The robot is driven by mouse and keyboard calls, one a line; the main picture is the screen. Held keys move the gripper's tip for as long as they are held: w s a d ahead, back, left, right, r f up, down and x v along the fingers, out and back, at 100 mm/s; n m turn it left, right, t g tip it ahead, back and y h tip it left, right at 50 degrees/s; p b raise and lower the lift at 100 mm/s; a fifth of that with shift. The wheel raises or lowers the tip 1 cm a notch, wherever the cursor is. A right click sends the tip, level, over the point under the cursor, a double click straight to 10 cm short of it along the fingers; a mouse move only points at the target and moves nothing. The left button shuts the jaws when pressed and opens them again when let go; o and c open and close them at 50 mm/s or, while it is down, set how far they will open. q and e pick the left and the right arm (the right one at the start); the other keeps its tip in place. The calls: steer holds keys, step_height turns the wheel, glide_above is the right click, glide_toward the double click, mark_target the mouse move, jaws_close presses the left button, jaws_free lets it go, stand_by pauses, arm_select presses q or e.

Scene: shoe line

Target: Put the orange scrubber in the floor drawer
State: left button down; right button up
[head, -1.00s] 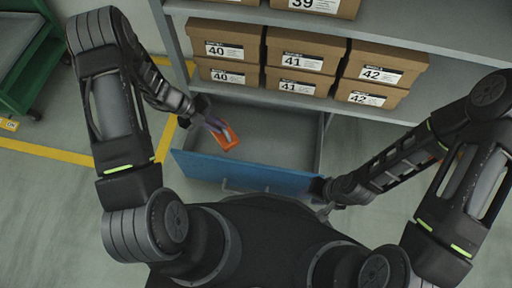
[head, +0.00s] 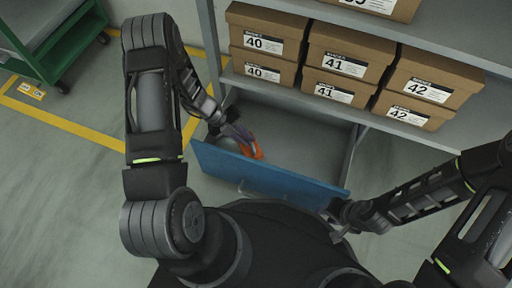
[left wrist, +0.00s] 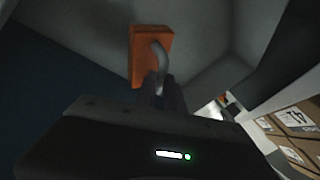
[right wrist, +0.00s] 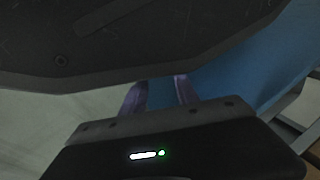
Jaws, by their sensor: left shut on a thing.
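The orange scrubber (head: 252,150) is held by its grey handle in my left gripper (head: 240,132). In the left wrist view the orange block (left wrist: 140,45) sits just beyond the fingers, over the grey inside of the drawer. The floor drawer (head: 262,177) is pulled open below the shelf, with its blue front towards me. The scrubber is inside the drawer's outline, near the left end of the front; I cannot tell if it touches the bottom. My right gripper (right wrist: 160,94) has its fingers apart and looks empty, near the right end of the drawer front.
Shoe boxes (head: 335,63) marked 40, 41 and 42 stand on the shelf above the drawer. A green cart (head: 55,40) stands at the far left, near yellow floor lines (head: 70,137). A rounded grey shape shows beside the left gripper. The drawer's middle and right look empty.

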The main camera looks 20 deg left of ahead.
mark_target(242, 145)
arm_select(q)
steer(key=shift+f, duration=0.95)
steer(key=shift+r, duration=0.1)
step_height(242, 145, down, 5)
steer(key=b, duration=0.3)
steer(key=c, duration=1.5)
jaws_free()
steer(key=shift+o, duration=0.2)
